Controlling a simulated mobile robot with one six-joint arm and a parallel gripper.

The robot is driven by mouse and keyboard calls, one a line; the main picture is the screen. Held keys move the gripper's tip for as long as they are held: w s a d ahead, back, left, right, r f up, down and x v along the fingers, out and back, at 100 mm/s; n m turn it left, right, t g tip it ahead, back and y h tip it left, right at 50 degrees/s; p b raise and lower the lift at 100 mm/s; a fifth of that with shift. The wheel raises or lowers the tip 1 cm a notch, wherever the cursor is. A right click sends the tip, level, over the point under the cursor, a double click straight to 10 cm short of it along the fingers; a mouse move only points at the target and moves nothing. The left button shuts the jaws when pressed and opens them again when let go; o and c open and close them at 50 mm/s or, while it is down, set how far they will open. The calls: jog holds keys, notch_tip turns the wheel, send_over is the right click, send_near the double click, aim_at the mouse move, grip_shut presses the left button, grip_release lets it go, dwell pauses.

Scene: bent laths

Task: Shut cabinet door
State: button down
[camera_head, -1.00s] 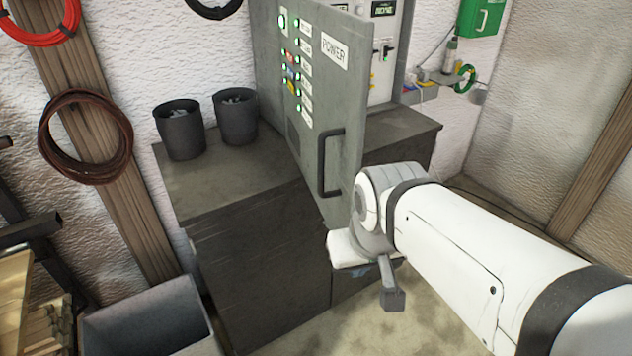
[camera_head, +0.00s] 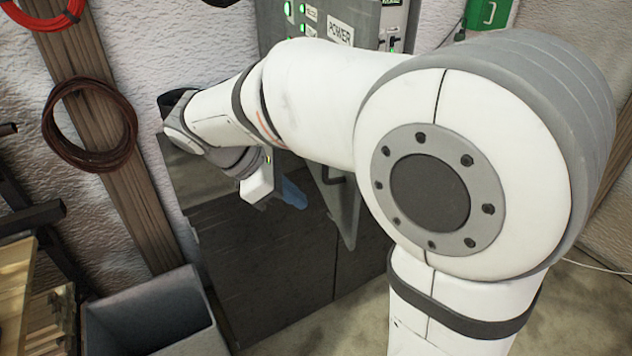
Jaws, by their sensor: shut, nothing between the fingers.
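The cabinet door (camera_head: 348,215) is a grey panel standing open, its free edge jutting out over the dark base unit. Its "POWER" label and green lights show above my arm, which hides most of its middle. The lower end of its dark handle shows just below my arm. My gripper (camera_head: 291,194) is to the left of the door, on the side of its outer face, low over the dark base unit. The gripper is shut and empty, pointing right and down. I cannot tell whether it touches the door.
The dark base unit (camera_head: 265,260) stands under the door, with a grey open bin (camera_head: 150,318) at front left. Coiled cable (camera_head: 90,125) hangs on a wooden post. My arm hides the pots' place, apart from a dark rim. Timber lies at the far left.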

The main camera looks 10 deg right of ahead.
jog(key=w+a+n+h, duration=0.2)
jog(key=a, duration=0.1)
jog(key=p, duration=0.1)
send_near(348, 212)
notch_tip(348, 212, down, 3)
jog(key=shift+d+f+p, duration=0.15)
jog(key=shift+d+p, duration=0.1)
jog(key=shift+d, duration=0.9)
jog(key=shift+d+f+p, duration=0.2)
jog(key=shift+d+p, duration=0.05)
jog(key=shift+d, duration=0.85)
